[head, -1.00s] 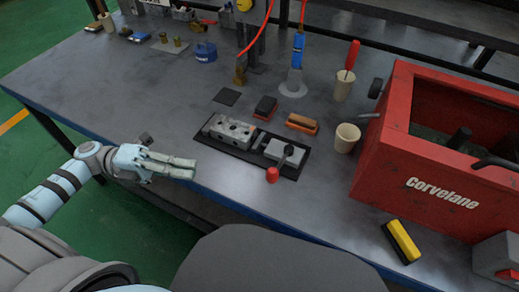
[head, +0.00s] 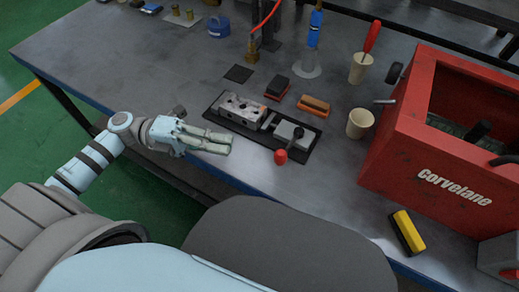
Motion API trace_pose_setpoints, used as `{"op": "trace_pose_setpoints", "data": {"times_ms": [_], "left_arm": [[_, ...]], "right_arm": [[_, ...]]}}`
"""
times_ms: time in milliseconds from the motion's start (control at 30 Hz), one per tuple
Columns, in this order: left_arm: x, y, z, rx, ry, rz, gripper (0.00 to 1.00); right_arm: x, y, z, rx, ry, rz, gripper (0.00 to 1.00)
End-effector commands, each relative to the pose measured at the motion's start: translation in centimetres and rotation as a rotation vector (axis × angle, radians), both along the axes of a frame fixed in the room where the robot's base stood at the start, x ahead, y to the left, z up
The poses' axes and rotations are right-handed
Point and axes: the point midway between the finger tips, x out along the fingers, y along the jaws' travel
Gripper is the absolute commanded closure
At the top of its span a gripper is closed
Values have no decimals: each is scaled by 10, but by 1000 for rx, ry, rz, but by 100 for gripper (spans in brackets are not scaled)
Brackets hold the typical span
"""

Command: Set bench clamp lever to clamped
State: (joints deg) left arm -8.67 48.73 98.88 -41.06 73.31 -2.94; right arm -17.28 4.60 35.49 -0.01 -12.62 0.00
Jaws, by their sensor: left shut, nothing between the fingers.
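The bench clamp (head: 289,130) is a grey block at the right end of a black base plate. Its lever has a red knob (head: 281,157) that points toward the bench's front edge, with a dark arm rising to the block's top. A metal valve block (head: 243,109) sits on the same plate, left of the clamp. My left gripper (head: 230,144) is shut and empty, pointing right, just in front of the plate and left of the red knob, apart from it. My right gripper is not in view.
A red Corvelane toolbox (head: 450,175) stands at the right, with a yellow-black block (head: 407,232) in front.

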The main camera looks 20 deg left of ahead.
Motion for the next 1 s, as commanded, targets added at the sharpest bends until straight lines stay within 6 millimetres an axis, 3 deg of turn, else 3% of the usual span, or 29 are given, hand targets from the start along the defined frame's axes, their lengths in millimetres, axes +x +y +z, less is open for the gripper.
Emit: {"op": "trace_pose_setpoints", "data": {"times_ms": [200, 400, 1000], "left_arm": [[8, -47, 1, -5, -4, -1, 100], [13, -77, 0, -3, -1, -1, 100], [14, -86, 0, 0, 2, 13, 100]], "right_arm": [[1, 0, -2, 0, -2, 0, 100], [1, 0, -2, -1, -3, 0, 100], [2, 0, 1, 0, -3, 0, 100]]}}
